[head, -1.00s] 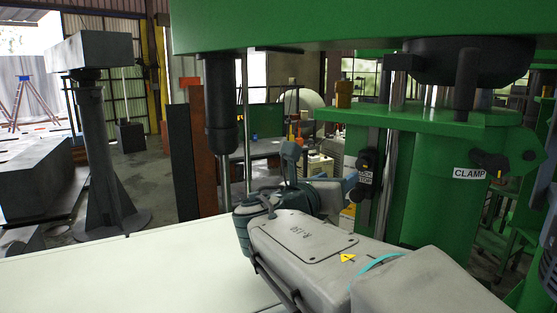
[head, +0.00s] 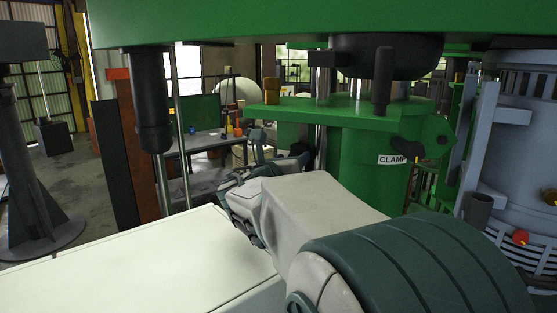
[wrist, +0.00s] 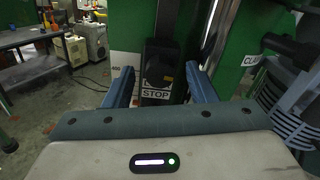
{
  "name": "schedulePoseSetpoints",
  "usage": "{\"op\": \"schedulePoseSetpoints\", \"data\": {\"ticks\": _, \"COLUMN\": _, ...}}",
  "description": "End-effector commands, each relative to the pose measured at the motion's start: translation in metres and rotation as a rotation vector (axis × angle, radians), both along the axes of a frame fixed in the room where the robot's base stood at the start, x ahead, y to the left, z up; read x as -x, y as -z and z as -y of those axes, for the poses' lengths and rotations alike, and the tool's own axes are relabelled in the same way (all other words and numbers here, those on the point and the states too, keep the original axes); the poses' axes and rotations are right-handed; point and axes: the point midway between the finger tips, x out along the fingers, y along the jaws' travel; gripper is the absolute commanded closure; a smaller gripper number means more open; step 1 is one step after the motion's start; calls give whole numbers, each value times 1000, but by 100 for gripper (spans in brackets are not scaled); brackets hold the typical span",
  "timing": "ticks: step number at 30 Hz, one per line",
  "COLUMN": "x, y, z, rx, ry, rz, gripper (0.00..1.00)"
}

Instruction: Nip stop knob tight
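The black stop block with its dark knob (wrist: 162,68) and a STOP label (wrist: 156,93) shows in the middle of the wrist view, beside an upright metal rod. My gripper (wrist: 160,85) is open, with one blue-grey finger to the left of the block and one to its right. Gaps show on both sides, and I cannot tell how far the fingertips are from the knob in depth. In the head view my gripper (head: 262,150) is small and partly hidden by my arm. The stop cannot be made out clearly there.
A green column with a CLAMP label and black lever (head: 408,148) stands to the right. A green beam (head: 330,22) runs overhead, with a black cylinder (head: 150,100) hanging from it. A pale tabletop (head: 140,262) lies below left. A grey motor housing (head: 520,150) is at far right.

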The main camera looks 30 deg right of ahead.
Motion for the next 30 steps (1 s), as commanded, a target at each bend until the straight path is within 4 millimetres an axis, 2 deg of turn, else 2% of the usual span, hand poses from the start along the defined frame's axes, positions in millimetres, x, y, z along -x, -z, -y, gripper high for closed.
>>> {"op": "schedulePoseSetpoints", "data": {"ticks": 1, "x": 0, "y": 0, "z": 0, "rx": 0, "ry": 0, "rz": 0, "gripper": 60}}
{"op": "schedulePoseSetpoints", "data": {"ticks": 3, "x": 0, "y": 0, "z": 0, "rx": 0, "ry": 0, "rz": 0, "gripper": 79}}
{"op": "schedulePoseSetpoints", "data": {"ticks": 5, "x": 0, "y": 0, "z": 0, "rx": 0, "ry": 0, "rz": 0, "gripper": 94}}
{"op": "schedulePoseSetpoints", "data": {"ticks": 17, "x": 0, "y": 3, "z": 0, "rx": -30, "ry": 1, "rz": 48, "gripper": 93}}
{"op": "schedulePoseSetpoints", "data": {"ticks": 30, "x": 2, "y": 6, "z": 0, "rx": -214, "ry": -1, "rz": 333, "gripper": 93}}
